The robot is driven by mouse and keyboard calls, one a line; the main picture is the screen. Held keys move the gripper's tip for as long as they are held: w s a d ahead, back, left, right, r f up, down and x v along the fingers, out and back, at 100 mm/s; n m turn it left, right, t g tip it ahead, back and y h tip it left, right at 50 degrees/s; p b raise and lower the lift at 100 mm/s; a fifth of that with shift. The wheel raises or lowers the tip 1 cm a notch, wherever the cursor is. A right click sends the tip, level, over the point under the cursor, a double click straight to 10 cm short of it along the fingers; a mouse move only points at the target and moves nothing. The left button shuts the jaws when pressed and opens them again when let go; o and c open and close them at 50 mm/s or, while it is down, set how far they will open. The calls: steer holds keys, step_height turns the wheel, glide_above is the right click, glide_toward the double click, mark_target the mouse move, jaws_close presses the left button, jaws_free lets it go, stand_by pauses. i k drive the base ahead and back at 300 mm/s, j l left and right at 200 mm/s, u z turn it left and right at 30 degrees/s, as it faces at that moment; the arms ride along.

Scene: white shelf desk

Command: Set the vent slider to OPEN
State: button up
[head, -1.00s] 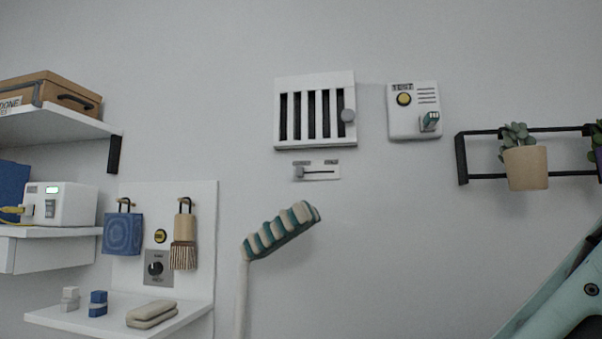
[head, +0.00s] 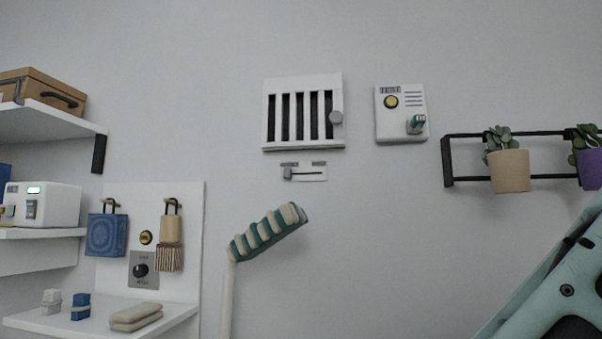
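The vent (head: 303,80) is a white framed grille with dark slots, high on the wall near the middle of the head view. The grey slider tab (head: 288,174) stands at the left end of the slot. My arm shows at the lower right, well apart from the slider. My gripper is out of view.
A striped brush head on a pole (head: 268,232) stands below the slider. A white box with a yellow button and lever (head: 401,112) is on the wall to the right, then a rack with potted plants (head: 509,171). White shelves (head: 40,121) fill the left. Wall around the slider is clear.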

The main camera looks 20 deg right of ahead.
mark_target(288, 171)
steer(key=i+j+u, duration=0.15)
steer(key=u, duration=0.25)
steer(key=i+j+u, duration=0.15)
steer(key=u, duration=0.25)
